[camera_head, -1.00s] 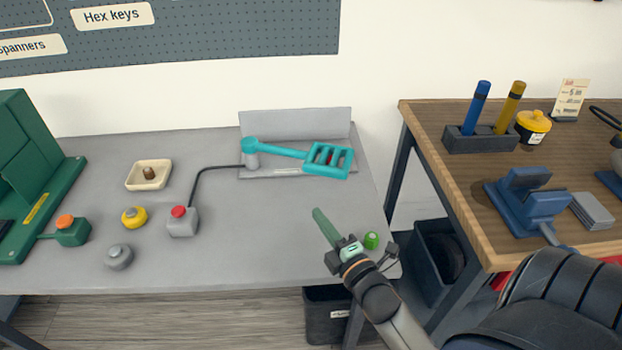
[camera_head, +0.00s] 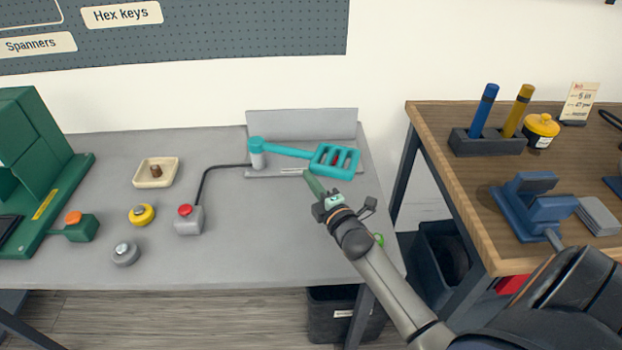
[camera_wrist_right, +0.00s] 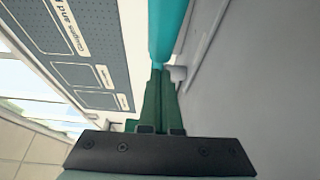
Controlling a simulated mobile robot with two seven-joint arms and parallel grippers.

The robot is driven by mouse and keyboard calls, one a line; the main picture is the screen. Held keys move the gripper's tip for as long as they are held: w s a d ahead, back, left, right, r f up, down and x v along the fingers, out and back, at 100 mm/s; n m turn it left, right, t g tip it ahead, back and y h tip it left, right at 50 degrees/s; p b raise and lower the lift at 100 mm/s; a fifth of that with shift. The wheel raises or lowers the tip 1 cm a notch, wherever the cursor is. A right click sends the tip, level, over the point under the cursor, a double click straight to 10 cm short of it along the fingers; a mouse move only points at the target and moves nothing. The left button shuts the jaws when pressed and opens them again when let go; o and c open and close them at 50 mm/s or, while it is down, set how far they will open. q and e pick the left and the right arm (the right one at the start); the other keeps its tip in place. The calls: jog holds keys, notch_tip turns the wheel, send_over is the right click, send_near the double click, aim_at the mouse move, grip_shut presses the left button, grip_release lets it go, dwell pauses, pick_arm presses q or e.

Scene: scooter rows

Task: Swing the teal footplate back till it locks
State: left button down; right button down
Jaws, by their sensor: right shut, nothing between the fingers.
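The teal footplate (camera_head: 335,161) is a slatted plate on a teal arm. The arm runs right from a grey post with a teal cap (camera_head: 256,146) on a grey bracket with an upright back plate. My right gripper (camera_head: 309,177) is shut and empty, its green fingers at the near-left edge of the footplate. I cannot tell whether they touch. In the right wrist view the shut green fingers (camera_wrist_right: 160,98) point at a teal part (camera_wrist_right: 168,35) just ahead. My left gripper is not in view.
A grey box with a red button (camera_head: 188,219) is cabled to the bracket. A yellow button (camera_head: 141,215), a grey knob (camera_head: 125,254) and a cream dish (camera_head: 156,172) lie left. A wooden table (camera_head: 455,199) stands right.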

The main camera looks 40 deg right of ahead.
aim_at(319, 173)
jog(key=shift+d, duration=0.1)
dwell(0.3)
jog(key=shift+w+d+r+n+y, duration=0.1)
jog(key=shift+w+d+n+y, duration=0.15)
jog(key=shift+d+y, duration=0.15)
jog(key=shift+w+d+n+y, duration=0.1)
jog(key=shift+d+n+y, duration=0.15)
jog(key=shift+d+y, duration=0.15)
jog(key=shift+w+d+n+y, duration=0.25)
jog(key=shift+d+n+y, duration=0.15)
jog(key=shift+d+y, duration=0.25)
jog(key=shift+n+y, duration=0.6)
jog(key=shift+y, duration=0.35)
jog(key=d, duration=0.1)
jog(key=w+d+b, duration=0.2)
jog(key=d, duration=0.1)
jog(key=shift+f, duration=0.2)
jog(key=shift+d+r, duration=0.2)
jog(key=shift+r, duration=0.05)
jog(key=shift+d, duration=0.1)
